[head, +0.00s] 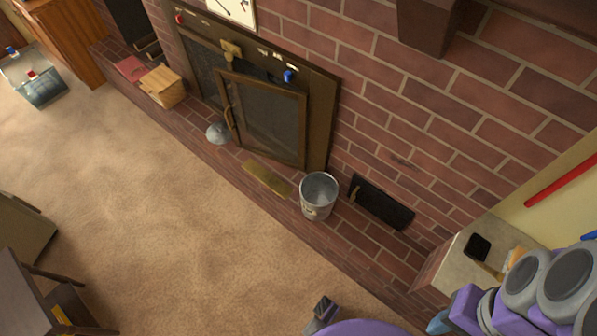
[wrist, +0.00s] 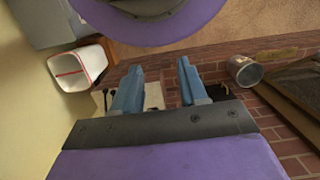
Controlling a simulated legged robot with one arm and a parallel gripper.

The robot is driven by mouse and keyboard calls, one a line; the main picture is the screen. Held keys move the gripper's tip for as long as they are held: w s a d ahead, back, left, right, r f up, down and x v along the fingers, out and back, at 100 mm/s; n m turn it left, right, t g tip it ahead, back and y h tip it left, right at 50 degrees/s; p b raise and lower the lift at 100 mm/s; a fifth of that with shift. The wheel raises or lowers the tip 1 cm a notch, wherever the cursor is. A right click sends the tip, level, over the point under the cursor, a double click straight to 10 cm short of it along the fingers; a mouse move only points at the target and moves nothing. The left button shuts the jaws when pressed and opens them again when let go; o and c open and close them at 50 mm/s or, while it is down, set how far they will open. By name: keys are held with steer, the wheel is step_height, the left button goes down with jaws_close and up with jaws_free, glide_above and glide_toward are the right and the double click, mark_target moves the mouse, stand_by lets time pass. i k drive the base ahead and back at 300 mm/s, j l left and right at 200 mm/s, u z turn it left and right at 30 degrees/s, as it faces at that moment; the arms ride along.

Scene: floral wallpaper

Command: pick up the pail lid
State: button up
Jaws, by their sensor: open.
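A grey, round, lid-like piece (head: 217,133) lies on the brick hearth at the left of the open fireplace door; it looks like the pail lid. A grey metal pail (head: 318,195) stands upright and open on the hearth, right of that door. The pail also shows in the wrist view (wrist: 244,70), right of my fingers. My gripper (wrist: 160,68) is open with nothing between its blue fingers, well apart from the pail. I cannot make out the lid in the wrist view.
The glass fireplace door (head: 262,118) is swung open above the hearth. A brass-coloured plate (head: 267,179) lies between lid and pail. A wooden box (head: 162,86) sits at the hearth's left. The carpet (head: 150,210) before the hearth is clear. A white-and-red container (wrist: 77,68) is left of my fingers.

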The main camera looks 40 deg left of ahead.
mark_target(218, 132)
steer(key=u, duration=1.45)
